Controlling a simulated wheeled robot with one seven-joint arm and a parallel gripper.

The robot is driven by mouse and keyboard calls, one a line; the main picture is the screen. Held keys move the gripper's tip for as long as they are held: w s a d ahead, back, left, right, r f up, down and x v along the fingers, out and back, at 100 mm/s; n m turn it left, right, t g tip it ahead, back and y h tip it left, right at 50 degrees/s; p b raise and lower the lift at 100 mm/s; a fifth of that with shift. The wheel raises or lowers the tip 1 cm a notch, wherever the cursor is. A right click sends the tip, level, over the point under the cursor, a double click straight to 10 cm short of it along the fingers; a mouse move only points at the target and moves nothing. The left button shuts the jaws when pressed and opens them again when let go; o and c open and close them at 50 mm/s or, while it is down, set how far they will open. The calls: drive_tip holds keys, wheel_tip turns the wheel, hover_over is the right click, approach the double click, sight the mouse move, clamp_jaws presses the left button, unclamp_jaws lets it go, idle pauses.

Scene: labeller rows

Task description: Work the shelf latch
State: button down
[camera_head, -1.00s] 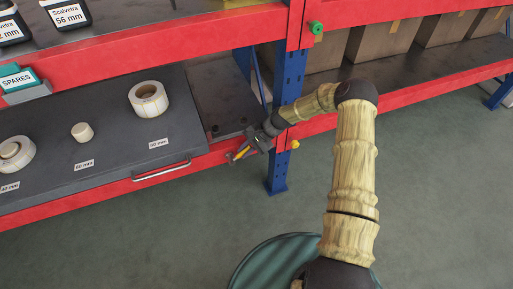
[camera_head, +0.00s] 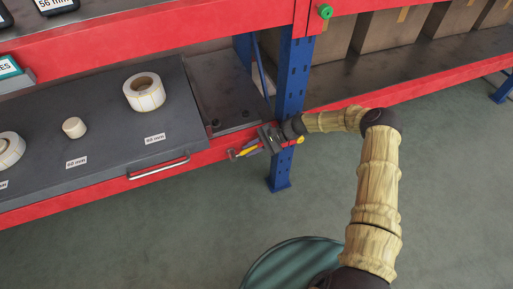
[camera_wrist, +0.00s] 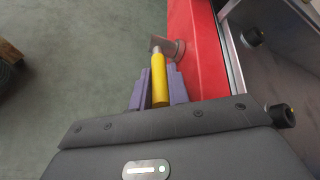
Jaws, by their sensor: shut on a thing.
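The latch has a yellow handle (camera_head: 247,152) on the red front rail of the shelf, just left of the blue post. In the wrist view the yellow handle (camera_wrist: 159,82) runs from a metal bracket (camera_wrist: 168,46) on the red rail back between my fingers. My gripper (camera_head: 243,152) reaches in from the right, along the rail. In the wrist view my gripper (camera_wrist: 158,92) has its purple-grey fingers closed on both sides of the handle. The handle's near end is hidden by the gripper body.
A grey sliding tray (camera_head: 110,125) with a metal pull (camera_head: 158,168) holds label rolls (camera_head: 144,92). A green knob (camera_head: 325,11) is above.

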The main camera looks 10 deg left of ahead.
drive_tip(key=shift+w, duration=0.1)
idle(0.3)
drive_tip(key=c, duration=1.3)
unclamp_jaws()
drive_tip(key=shift+c, duration=0.2)
drive_tip(key=shift+w+d+r, duration=0.15)
drive_tip(key=shift+d, duration=0.25)
drive_tip(key=p+v, duration=0.2)
drive_tip(key=v, duration=1.4)
drive_tip(key=shift+d+p, duration=0.2)
drive_tip(key=shift+p, duration=0.1)
drive_tip(key=shift+r, duration=0.1)
